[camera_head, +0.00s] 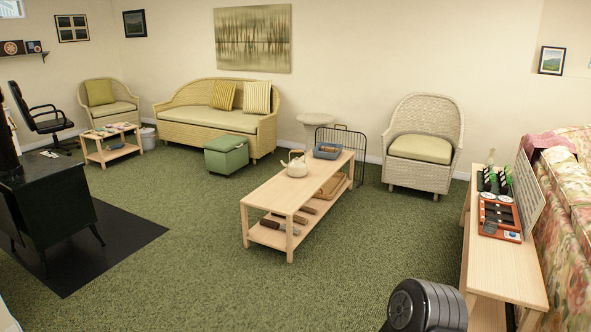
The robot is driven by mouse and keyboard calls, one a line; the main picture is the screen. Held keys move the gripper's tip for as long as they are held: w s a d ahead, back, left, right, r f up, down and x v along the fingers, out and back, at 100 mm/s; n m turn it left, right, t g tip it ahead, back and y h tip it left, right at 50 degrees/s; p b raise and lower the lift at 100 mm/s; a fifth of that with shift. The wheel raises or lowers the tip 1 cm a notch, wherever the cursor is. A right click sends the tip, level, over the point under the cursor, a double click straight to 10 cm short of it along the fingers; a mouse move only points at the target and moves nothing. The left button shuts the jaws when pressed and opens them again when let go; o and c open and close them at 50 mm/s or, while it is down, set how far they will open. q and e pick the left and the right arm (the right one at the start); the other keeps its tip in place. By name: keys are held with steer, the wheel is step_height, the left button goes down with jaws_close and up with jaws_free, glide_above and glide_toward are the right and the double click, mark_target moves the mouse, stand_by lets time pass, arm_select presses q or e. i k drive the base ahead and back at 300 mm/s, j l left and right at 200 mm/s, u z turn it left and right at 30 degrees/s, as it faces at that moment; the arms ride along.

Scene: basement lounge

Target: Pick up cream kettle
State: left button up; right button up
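The cream kettle (297,168) stands upright on the top of a long, low wooden table (268,189) in the middle of the room. Its handle arches over the top and its spout points left. Neither of my grippers shows in the head view. A dark, rounded part of my own body shows at the bottom right, well short of the table. Nothing hides the kettle.
A blue-grey bin (327,152) sits behind the kettle on the table. A green ottoman (226,156) is left of the table. A black stove (50,205) stands at the left and a wooden side table (500,262) at the right. Green carpet (200,270) is clear in front.

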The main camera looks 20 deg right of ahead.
mark_target(297, 168)
steer(key=i+l+z, duration=0.25)
steer(key=i+z, duration=0.15)
steer(key=i, duration=0.9)
steer(key=i+j+z, duration=0.15)
steer(key=i+z, duration=0.25)
steer(key=i, duration=0.9)
steer(key=i+l+z, duration=0.25)
steer(key=i+z, duration=0.15)
steer(key=i, duration=0.85)
steer(key=i+j+z, duration=0.15)
steer(key=i+z, duration=0.2)
steer(key=i, duration=0.95)
steer(key=i+j+u, duration=0.1)
steer(key=i+u, duration=0.3)
steer(key=i+l+u, duration=0.1)
steer(key=i+u, duration=0.25)
steer(key=i, duration=0.2)
steer(key=i+l+u, duration=0.2)
steer(key=i+u, duration=0.2)
steer(key=i, duration=0.1)
